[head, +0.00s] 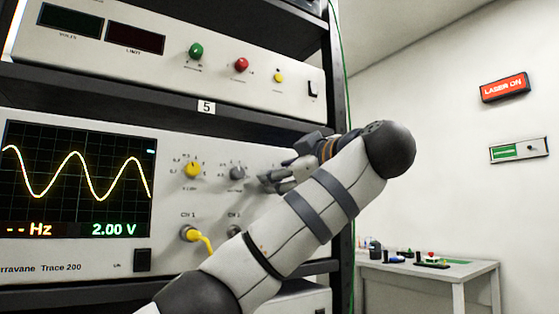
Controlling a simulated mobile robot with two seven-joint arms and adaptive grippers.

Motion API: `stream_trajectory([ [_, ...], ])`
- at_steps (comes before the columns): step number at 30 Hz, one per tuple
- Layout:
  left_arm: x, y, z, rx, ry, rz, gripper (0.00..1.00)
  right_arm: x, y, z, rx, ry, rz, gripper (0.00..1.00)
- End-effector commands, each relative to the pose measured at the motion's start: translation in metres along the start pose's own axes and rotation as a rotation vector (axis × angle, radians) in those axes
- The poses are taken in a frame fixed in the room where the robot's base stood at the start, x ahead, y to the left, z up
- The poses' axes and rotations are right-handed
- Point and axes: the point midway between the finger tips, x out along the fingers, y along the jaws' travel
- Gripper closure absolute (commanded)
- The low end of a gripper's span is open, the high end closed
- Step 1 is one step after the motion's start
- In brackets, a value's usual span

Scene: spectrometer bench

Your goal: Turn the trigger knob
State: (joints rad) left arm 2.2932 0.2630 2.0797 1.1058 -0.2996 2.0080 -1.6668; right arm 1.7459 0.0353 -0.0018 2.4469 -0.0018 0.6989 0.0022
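The oscilloscope (60,258) sits on a rack shelf, its lit screen (78,178) showing a yellow sine wave, "-- Hz" and "2.00 V". A yellow knob (193,169) and a grey knob (237,173) with printed scales are on its panel. No trigger label is readable; the panel right of the grey knob is covered by my gripper and arm. My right gripper is out of view.
A yellow cable (203,240) is plugged in at CH 1, below the yellow knob. Above is a power unit with green (196,51), red (241,65) and yellow (278,76) knobs. A white table (470,268) with small items stands back right. A red LASER ON sign (504,87) hangs on the wall.

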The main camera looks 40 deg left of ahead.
Motion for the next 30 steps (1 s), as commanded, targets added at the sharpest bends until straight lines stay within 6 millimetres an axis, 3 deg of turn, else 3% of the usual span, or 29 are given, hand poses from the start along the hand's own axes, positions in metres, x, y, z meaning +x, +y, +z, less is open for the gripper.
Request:
stream_trajectory([
  [5,0.001,-0.001,0.004,0.004,-0.002,-0.001,0.61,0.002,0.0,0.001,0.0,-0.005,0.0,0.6],
  [10,0.0,-0.001,0.004,0.003,-0.001,-0.001,1.0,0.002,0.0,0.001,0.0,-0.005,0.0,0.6],
  [21,0.0,-0.001,0.004,-0.028,-0.001,-0.002,1.0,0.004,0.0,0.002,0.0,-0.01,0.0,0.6],
  [30,0.001,-0.002,0.005,-0.218,0.001,-0.002,1.0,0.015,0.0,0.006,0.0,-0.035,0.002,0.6],
])
